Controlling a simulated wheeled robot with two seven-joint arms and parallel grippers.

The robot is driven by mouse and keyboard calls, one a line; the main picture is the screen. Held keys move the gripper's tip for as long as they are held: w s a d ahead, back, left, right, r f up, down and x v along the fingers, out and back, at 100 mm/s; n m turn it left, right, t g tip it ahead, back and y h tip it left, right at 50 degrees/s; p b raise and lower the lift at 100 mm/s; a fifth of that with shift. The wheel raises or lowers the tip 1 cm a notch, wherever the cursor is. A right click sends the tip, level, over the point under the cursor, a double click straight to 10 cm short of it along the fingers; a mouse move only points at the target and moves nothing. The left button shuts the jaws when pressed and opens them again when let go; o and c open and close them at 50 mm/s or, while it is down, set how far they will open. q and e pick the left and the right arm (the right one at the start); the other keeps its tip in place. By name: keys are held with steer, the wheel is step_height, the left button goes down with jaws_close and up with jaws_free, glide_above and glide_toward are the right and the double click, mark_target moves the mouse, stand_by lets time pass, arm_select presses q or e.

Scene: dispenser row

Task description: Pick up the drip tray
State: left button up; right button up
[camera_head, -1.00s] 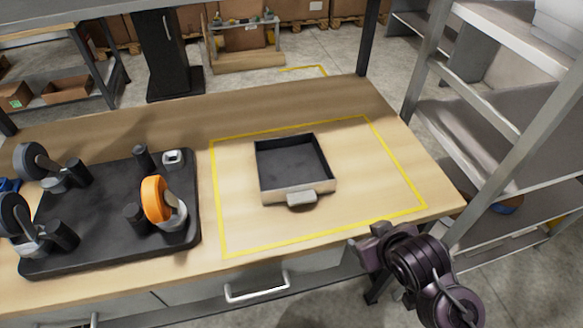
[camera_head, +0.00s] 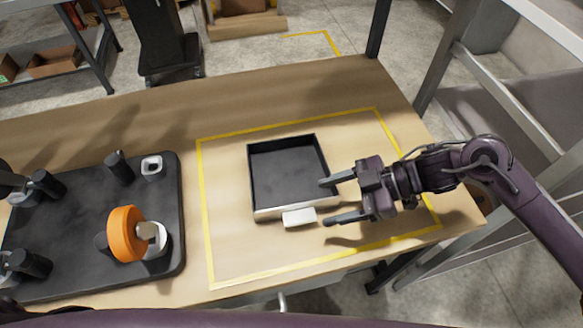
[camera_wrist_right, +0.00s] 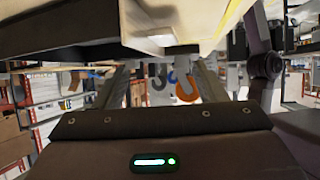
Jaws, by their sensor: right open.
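The drip tray (camera_head: 283,172) is a square black tray with a pale front wall and a light grey handle (camera_head: 299,217). It lies flat on the wooden table inside a yellow outline. My right gripper (camera_head: 327,202) is open and empty, its fingers pointing left. One fingertip is at the tray's right side near the front corner, the other just right of the handle. In the head view I cannot tell whether they touch. The right wrist view shows the open fingers (camera_wrist_right: 163,85) under a pale edge.
A black base (camera_head: 85,215) with dark posts and an orange wheel (camera_head: 126,234) stands left of the yellow outline (camera_head: 204,200). A metal shelf (camera_head: 505,110) stands close on the right, behind my right arm. The table behind the tray is clear.

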mark_target(283, 216)
steer(key=shift+s+a, duration=0.25)
steer(key=shift+a, duration=0.05)
steer(key=p+x, duration=0.1)
steer(key=x, duration=0.2)
steer(key=shift+s+a+r, duration=0.1)
steer(key=p+x, duration=0.1)
steer(key=x, duration=0.2)
steer(key=shift+s+a+p, duration=0.1)
steer(key=shift+a+p, duration=0.05)
steer(key=shift+p, duration=0.2)
steer(key=shift+a+f, duration=0.2)
steer(key=shift+f, duration=0.15)
arm_select(q)
steer(key=r, duration=0.1)
steer(key=s+r, duration=0.1)
steer(key=shift+s+a+r, duration=0.2)
steer(key=shift+s+r, duration=0.1)
arm_select(e)
jaws_close()
